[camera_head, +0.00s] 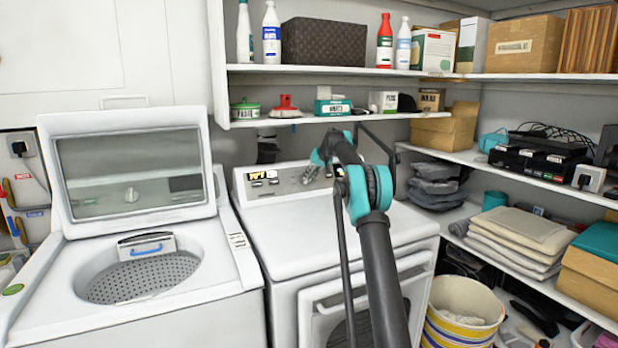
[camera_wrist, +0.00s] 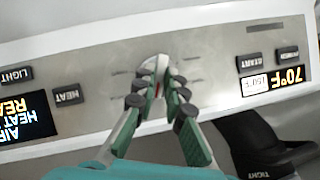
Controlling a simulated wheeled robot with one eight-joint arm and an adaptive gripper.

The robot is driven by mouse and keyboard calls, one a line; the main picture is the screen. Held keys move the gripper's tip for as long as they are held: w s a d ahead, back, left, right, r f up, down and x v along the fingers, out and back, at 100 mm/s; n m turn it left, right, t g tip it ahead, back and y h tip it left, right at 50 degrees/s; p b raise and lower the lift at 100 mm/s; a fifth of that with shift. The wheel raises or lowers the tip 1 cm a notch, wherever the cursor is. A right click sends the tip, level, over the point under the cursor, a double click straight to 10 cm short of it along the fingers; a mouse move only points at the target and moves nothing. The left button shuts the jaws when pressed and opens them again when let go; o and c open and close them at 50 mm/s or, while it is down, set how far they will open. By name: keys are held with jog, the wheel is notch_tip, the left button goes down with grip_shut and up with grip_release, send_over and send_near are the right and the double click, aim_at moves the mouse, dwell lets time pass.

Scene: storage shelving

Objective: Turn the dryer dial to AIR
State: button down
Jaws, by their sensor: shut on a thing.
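The dryer (camera_head: 285,238) is the white machine right of the open washer. Its control panel (camera_wrist: 100,82) appears upside down in the wrist view. The pale, silvery dial (camera_wrist: 150,66) sits mid-panel, with short grey marks around it. My gripper (camera_wrist: 155,88) has its green-and-grey fingers closed on the dial's sides, and a little red shows between the tips. In the head view my gripper (camera_head: 312,174) is at the panel, its fingertips hard to make out and the dial small. I cannot read which setting the dial points to.
Buttons marked HEAT (camera_wrist: 69,96) and START (camera_wrist: 252,62) flank the dial, with lit displays (camera_wrist: 285,77) farther out. A low shelf (camera_head: 330,118) hangs above the dryer. The washer (camera_head: 140,302) stands open at left; a striped bin (camera_head: 462,318) stands at right.

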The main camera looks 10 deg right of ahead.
jog(key=c, duration=1.6)
grip_release()
jog(key=v, duration=1.2)
jog(key=shift+d, duration=0.1)
